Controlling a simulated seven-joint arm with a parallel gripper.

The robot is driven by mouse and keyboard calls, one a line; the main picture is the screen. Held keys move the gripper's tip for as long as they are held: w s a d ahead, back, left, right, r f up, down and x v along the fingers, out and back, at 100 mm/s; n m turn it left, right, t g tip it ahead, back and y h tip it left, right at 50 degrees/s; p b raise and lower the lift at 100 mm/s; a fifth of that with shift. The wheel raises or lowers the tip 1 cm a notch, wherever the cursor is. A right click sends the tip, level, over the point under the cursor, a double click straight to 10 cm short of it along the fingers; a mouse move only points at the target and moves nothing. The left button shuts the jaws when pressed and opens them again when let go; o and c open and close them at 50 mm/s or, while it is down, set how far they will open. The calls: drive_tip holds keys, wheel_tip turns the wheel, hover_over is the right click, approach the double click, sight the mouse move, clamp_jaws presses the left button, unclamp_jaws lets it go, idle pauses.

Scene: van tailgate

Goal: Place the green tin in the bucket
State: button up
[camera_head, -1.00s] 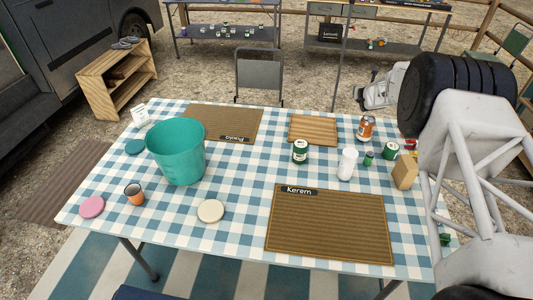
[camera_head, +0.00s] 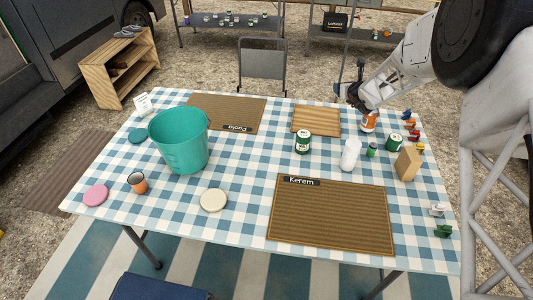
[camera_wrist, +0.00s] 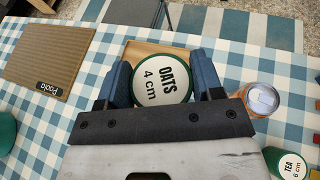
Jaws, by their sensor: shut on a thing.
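The green-rimmed tin (camera_wrist: 163,82), its white lid marked OATS 4 cm, is between the two blue fingers of my gripper (camera_wrist: 163,84) in the wrist view. The gripper is shut on its sides. In the head view my gripper (camera_head: 352,92) is at the far edge of the table, above and right of the wooden board; I cannot make out the held tin there. The teal bucket (camera_head: 180,143) stands upright at the table's left, well away from the gripper. Its inner floor is hidden. Another green tin (camera_head: 303,142) stands near the table's middle.
An orange can (camera_head: 368,121), a green tin marked TEA (camera_wrist: 292,165), a white bottle (camera_head: 350,155) and a tan block (camera_head: 407,164) stand at the right. The wooden board (camera_head: 316,120) lies at the back. A copper cup (camera_head: 137,182) is in front of the bucket.

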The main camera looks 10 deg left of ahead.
drive_tip(key=s+a+f+n+g+y, duration=0.1)
drive_tip(key=s+a+n+g+y, duration=0.3)
drive_tip(key=s, duration=0.8)
drive_tip(key=s+a+n+y, duration=0.1)
drive_tip(key=s+a, duration=0.4)
drive_tip(key=s, duration=0.7)
drive_tip(key=s+a+f+n+g+y, duration=0.1)
drive_tip(key=s+a+n+g+y, duration=0.3)
drive_tip(key=s, duration=0.8)
drive_tip(key=f, duration=0.3)
drive_tip(key=f+t+h, duration=0.1)
drive_tip(key=f, duration=0.3)
drive_tip(key=f+m+t+h, duration=0.1)
drive_tip(key=f, duration=0.3)
drive_tip(key=shift+a, duration=0.35)
drive_tip(key=shift+f, duration=0.35)
drive_tip(key=w+a, duration=0.1)
drive_tip(key=w, duration=0.4)
drive_tip(key=w+a+f, duration=0.1)
drive_tip(key=w+a, duration=0.1)
drive_tip(key=w, duration=0.3)
drive_tip(key=w+a, duration=0.2)
drive_tip(key=w, duration=0.3)
drive_tip(key=shift+w+f, duration=0.1)
drive_tip(key=shift+f, duration=0.1)
